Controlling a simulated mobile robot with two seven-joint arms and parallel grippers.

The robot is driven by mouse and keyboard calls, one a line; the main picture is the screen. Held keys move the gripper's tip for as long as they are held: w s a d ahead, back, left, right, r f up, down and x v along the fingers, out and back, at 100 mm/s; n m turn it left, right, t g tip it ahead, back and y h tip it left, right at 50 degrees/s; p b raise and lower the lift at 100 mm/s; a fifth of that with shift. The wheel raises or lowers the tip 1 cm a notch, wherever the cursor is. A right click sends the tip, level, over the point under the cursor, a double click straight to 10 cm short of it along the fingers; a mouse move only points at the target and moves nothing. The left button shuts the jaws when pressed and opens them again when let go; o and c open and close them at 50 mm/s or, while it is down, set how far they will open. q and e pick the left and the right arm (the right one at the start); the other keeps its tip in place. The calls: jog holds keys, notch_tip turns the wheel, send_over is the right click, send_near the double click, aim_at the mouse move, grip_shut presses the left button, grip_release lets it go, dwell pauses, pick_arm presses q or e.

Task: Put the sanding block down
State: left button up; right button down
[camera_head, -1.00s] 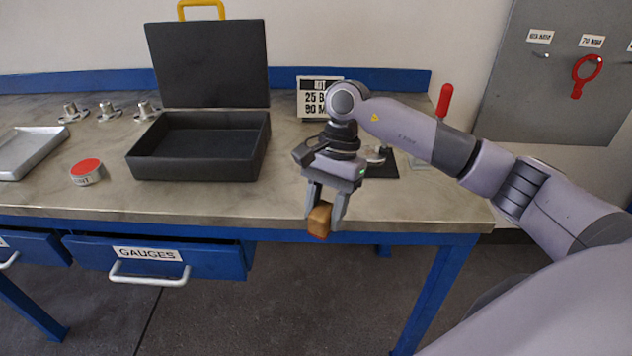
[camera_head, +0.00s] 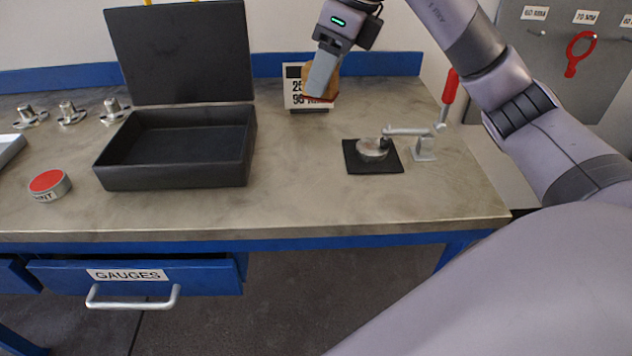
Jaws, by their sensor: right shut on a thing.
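The sanding block (camera_head: 333,84) is a small tan-brown block with a reddish lower face. My right gripper (camera_head: 322,84) is shut on it and holds it raised in front of the number sign, at the top middle of the head view. One finger covers part of the block. The workbench top (camera_head: 300,200) lies below, and the block is clear of it. My left gripper is not in view.
An open, empty black case (camera_head: 180,180) stands left of centre. A black mat (camera_head: 355,168) with a metal disc and a red-handled clamp (camera_head: 424,148) is at right. A red-topped tin (camera_head: 48,185) and small flanged fittings (camera_head: 70,112) are at left. The front middle is bare. The gauges drawer (camera_head: 130,280) is partly open.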

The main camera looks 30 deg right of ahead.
notch_tip(320, 180, down, 20)
jog(key=shift+r+b, duration=0.15)
jog(key=shift+b, duration=0.4)
jog(key=c, duration=0.6)
grip_release()
jog(key=shift+r, duration=0.1)
jog(key=v, duration=1.2)
jog(key=shift+s, duration=0.1)
